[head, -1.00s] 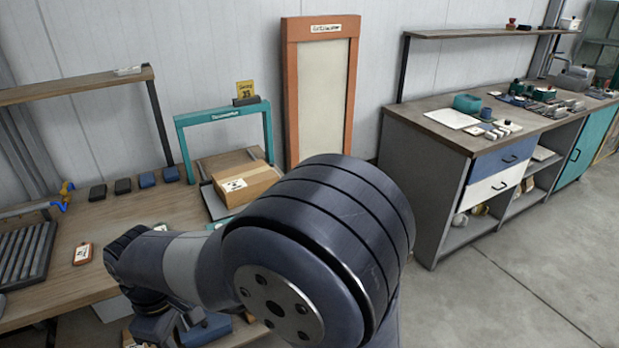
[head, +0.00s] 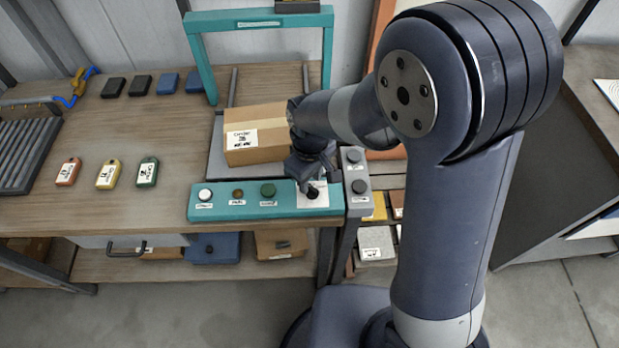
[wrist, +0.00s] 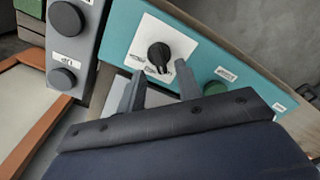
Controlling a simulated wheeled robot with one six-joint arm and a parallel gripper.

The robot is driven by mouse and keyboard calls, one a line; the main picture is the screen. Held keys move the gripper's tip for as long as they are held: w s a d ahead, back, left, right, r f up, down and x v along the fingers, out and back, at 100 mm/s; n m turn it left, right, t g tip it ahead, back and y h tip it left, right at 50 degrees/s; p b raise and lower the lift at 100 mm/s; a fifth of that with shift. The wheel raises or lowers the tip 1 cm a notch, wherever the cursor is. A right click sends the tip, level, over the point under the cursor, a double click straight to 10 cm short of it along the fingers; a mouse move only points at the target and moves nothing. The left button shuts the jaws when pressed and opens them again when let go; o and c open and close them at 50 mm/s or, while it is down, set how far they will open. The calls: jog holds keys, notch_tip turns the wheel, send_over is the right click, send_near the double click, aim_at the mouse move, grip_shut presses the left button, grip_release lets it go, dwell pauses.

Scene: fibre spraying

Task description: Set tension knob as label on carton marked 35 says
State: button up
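The tension knob (wrist: 159,56) is a black round knob with a pointer on a white dial plate, at the right end of the teal panel (head: 225,208). In the wrist view the printing on its dial is too small to read. My gripper (wrist: 159,80) is open, its two grey fingers apart, just short of the knob and roughly lined up with it; the knob is not held. In the head view my gripper (head: 312,183) is over the knob, partly hiding it. A brown carton (head: 270,118) with a white label sits behind the panel; the label's small print is not clearly legible.
A grey box with two black knobs (head: 354,171) adjoins the panel's right end. White, brown and green buttons (head: 268,190) lie along the panel to the left. A teal arch (head: 203,62) stands behind the carton. Red, yellow and green tags (head: 107,174) lie on the bench.

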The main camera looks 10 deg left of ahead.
jog(key=shift+f, duration=0.9)
grip_shut()
